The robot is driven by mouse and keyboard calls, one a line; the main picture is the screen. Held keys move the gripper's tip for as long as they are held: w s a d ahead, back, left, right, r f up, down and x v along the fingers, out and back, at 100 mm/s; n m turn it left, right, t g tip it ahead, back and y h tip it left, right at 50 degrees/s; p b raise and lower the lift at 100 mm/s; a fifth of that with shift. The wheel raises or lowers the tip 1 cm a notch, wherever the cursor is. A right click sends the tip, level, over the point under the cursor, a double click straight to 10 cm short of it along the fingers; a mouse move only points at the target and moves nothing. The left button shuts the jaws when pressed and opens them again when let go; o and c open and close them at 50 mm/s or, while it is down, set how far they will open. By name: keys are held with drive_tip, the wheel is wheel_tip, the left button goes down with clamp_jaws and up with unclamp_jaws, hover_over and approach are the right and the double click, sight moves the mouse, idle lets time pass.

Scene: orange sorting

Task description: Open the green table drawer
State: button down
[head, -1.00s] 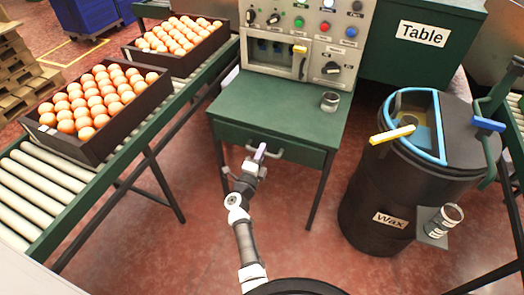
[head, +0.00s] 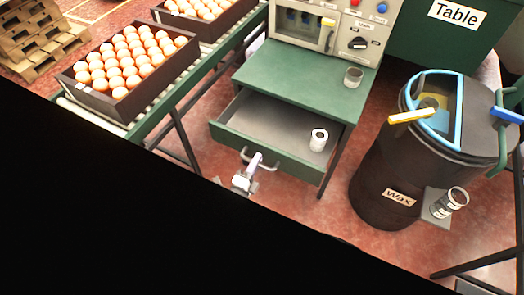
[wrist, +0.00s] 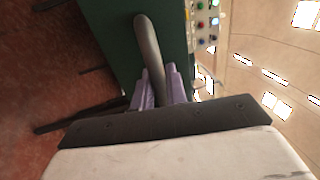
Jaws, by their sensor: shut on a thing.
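The green table (head: 305,80) stands in the middle of the head view. Its drawer (head: 262,139) is pulled out toward me, and its grey inside shows. A small white-and-dark labelled cup (head: 319,140) stands inside the drawer at the right. My gripper (head: 254,164) is at the drawer front, shut on the grey drawer handle (head: 266,166). In the wrist view the handle (wrist: 149,45) runs between the two purple fingers of my gripper (wrist: 158,88).
A metal cup (head: 353,77) stands on the tabletop. A black wax barrel (head: 385,185) is at the right. A crate of oranges (head: 165,75) sits on the roller conveyor at the left. A black area covers the lower left of the head view.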

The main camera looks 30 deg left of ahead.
drive_tip(key=shift+s, duration=0.5)
drive_tip(key=c, duration=1.5)
unclamp_jaws()
